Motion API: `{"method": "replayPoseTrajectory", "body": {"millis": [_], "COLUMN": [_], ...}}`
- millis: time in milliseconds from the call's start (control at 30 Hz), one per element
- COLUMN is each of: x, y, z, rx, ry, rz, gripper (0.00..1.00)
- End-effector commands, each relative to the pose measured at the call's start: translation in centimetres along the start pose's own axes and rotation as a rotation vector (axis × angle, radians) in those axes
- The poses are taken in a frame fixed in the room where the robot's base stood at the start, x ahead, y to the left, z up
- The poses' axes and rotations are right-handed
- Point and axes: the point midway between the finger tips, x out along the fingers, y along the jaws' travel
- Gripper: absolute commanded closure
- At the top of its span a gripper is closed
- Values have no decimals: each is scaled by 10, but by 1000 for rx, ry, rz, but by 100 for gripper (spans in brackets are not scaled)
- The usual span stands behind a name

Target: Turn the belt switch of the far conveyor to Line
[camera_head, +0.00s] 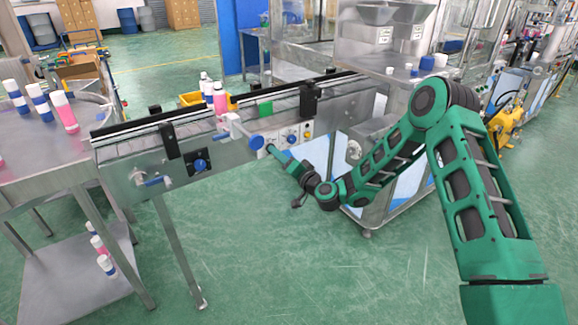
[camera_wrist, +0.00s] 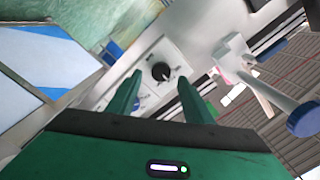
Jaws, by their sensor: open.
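In the wrist view a round black switch knob (camera_wrist: 161,71) sits on a pale plate on the conveyor's metal side. Its marking is too small to read. My gripper (camera_wrist: 160,82) is open, with one green finger on each side of the knob in the picture; I cannot tell whether they touch it. In the head view my gripper (camera_head: 270,150) is at the front side of the conveyor (camera_head: 130,178), near its right end. Small controls (camera_head: 291,138) show just right of the gripper there.
A white bracket with a blue round knob (camera_head: 257,142) projects close to the gripper's left; this blue knob is also in the wrist view (camera_wrist: 305,118). Pink-and-white bottles (camera_head: 220,100) stand on the belt. A metal table (camera_head: 30,160) is at left. Green floor in front is clear.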

Motion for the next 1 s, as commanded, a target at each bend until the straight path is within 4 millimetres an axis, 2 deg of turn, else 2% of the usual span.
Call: {"method": "replayPoseTrajectory", "body": {"millis": [100,400,600,1000], "x": [-22,-59,-69,-70], "y": [2,2,2,-1], "z": [1,1,0,-1], "rx": [2,2,1,-10], "ry": [-2,-2,-1,-9], "rz": [5,4,3,-3], "gripper": [54,54,54,54]}}
